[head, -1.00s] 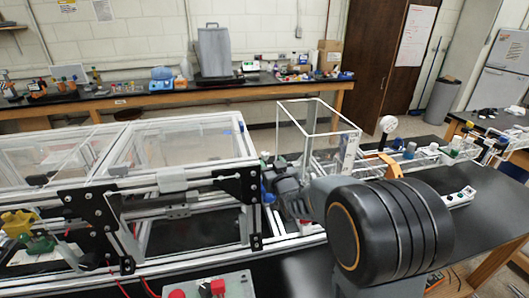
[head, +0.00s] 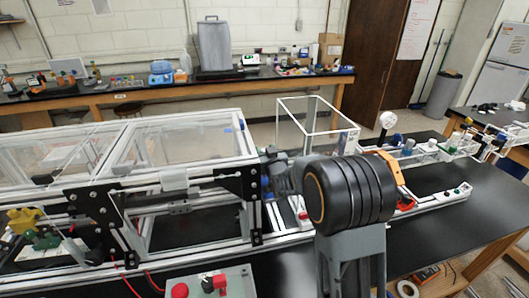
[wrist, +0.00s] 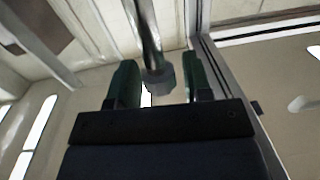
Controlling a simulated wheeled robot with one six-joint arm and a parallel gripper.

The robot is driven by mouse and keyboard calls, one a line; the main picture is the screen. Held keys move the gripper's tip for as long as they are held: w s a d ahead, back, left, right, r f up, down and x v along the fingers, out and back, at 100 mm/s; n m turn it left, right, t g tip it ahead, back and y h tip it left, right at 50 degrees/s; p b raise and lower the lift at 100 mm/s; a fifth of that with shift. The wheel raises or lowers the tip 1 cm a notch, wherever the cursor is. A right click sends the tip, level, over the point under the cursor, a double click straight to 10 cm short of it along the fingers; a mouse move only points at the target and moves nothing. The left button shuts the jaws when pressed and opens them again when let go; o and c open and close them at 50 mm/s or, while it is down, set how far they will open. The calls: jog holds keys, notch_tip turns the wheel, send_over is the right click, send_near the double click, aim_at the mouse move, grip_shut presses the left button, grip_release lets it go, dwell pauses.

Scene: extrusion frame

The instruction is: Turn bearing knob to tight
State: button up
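In the wrist view, my gripper (wrist: 157,88) is open, with its two dark green fingers apart. A grey knob-like end on a metal rod (wrist: 158,78) shows between the fingers, with a gap on each side; I cannot tell whether it is the bearing knob or how deep it sits between them. In the head view, my gripper (head: 270,168) is at the right end of the extrusion frame (head: 158,182), beside its black corner plate. My wrist hides most of that spot. The knob's tight or loose setting cannot be read.
An open box of white bars (head: 318,128) stands just behind my arm. A control box with red buttons (head: 208,284) is in front of the frame. A white rack (head: 425,150) lies to the right on the black bench (head: 440,178). A side bench with equipment runs along the wall.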

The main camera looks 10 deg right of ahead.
jog(key=c, duration=0.7)
jog(key=h+b, duration=0.1)
jog(key=b, duration=0.1)
jog(key=shift+f+m+b, duration=0.25)
jog(key=shift+m+b, duration=0.1)
jog(key=shift+m, duration=0.05)
jog(key=shift+r+m+h+b, duration=0.2)
jog(key=shift+m+h+b, duration=0.3)
jog(key=shift+h, duration=0.3)
jog(key=o, duration=0.9)
